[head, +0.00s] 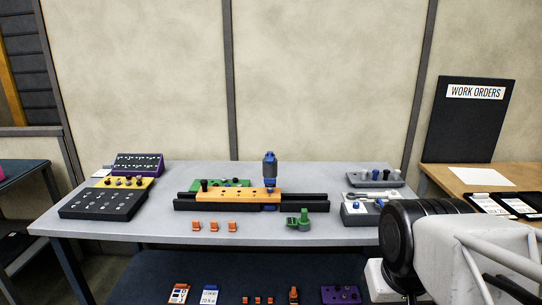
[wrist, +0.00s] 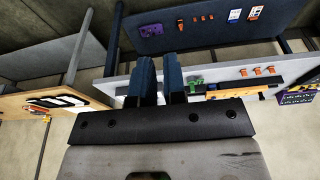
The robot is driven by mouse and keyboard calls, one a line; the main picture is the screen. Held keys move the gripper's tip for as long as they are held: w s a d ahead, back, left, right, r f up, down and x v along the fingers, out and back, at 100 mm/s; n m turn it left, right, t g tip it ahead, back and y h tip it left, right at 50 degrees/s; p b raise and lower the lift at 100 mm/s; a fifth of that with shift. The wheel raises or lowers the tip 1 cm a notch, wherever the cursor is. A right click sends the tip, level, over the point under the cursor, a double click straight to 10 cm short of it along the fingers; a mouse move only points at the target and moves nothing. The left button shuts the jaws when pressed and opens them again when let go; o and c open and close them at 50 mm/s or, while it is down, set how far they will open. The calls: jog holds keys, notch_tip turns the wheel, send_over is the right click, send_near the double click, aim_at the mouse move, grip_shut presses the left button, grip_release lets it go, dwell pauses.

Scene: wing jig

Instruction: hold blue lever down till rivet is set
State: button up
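A dark blue upright tool (head: 270,172) stands at the right part of a long orange bar (head: 238,195), which lies along a black rail (head: 310,201) on the grey table. A small blue part (head: 270,208) shows low at the front of the rail, below the tool; I cannot tell whether it is the lever. No rivet can be made out at this size. My gripper (wrist: 157,62) shows two blue fingers with a narrow empty gap in the wrist view. It is well away from the rail and touches nothing there.
Orange clips (head: 213,226) and a green block (head: 299,220) sit in front of the rail. A white-grey box (head: 362,211) and a grey tray (head: 375,179) stand at the right. Purple (head: 140,162) and black (head: 98,206) panels stand left. My arm fills the lower right.

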jog(key=shift+w+r, duration=0.2)
jog(key=shift+w, duration=0.1)
grip_shut()
notch_tip(320, 180, up, 14)
jog(key=n+g, duration=0.3)
jog(key=n, duration=1.5)
send_over(270, 158)
jog(key=shift+s+r, duration=0.15)
jog(key=shift+r, duration=0.05)
jog(key=shift+f, duration=0.1)
notch_tip(270, 158, down, 14)
jog(key=shift+r, duration=0.1)
